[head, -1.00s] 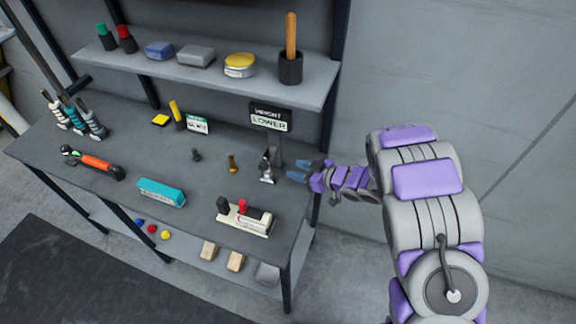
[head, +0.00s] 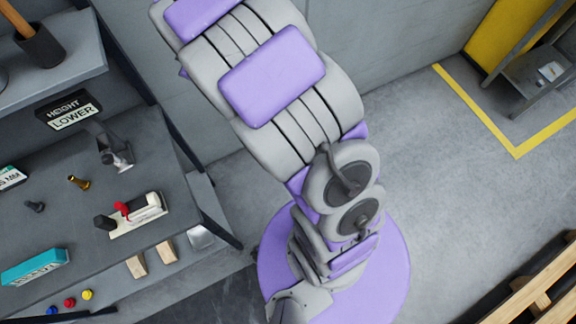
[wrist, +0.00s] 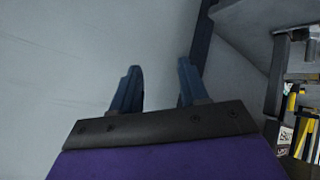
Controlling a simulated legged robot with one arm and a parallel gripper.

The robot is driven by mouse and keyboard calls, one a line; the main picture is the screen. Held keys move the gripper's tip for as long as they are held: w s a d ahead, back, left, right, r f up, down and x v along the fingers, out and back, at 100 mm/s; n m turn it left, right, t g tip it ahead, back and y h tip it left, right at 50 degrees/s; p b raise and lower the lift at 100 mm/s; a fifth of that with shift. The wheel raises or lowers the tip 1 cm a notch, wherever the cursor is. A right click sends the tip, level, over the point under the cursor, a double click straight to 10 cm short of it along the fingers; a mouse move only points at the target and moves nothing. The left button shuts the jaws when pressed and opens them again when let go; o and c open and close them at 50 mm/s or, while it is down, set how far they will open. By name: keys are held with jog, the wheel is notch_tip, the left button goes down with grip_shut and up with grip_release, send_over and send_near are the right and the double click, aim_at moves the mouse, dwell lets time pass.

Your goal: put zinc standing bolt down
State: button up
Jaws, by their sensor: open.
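A dark grey bolt (head: 35,206) is on the grey workbench (head: 100,240) at the left of the head view. A brass bolt (head: 79,182) is to its right. Which of the small metal pieces is the zinc bolt, I cannot tell for certain. A silver fixture (head: 115,158) stands near the bench's right end, beside the HEIGHT LOWER sign (head: 68,110). My gripper (wrist: 161,88) is open in the wrist view, with nothing between its blue fingers and a plain grey wall behind. It is outside the head view.
A cream block with red and black knobs (head: 137,216) and a teal box (head: 35,267) are on the bench. An upper shelf (head: 75,65) holds a cup with a wooden handle. Open floor (head: 440,170) lies to the right, with a wooden pallet (head: 535,290).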

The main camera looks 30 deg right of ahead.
jog(key=s+d+r+m+g+h, duration=0.2)
jog(key=s+d+r+m+h, duration=0.15)
jog(key=s+d, duration=0.4)
jog(key=s+d+r+m+g+h, duration=0.25)
jog(key=s+d+r, duration=0.2)
jog(key=s, duration=0.55)
jog(key=s+a+m+g+y, duration=0.1)
jog(key=s+a+g, duration=0.2)
jog(key=s, duration=1.1)
jog(key=s+a+m+g+y, duration=0.1)
jog(key=s+a+g+y, duration=0.1)
jog(key=s, duration=1.1)
jog(key=shift+s+a+r+m+g+y+b, duration=0.35)
jog(key=shift+a+r+m+g, duration=0.1)
jog(key=shift+a+g, duration=0.5)
jog(key=shift+a, duration=0.25)
jog(key=shift+d, duration=0.1)
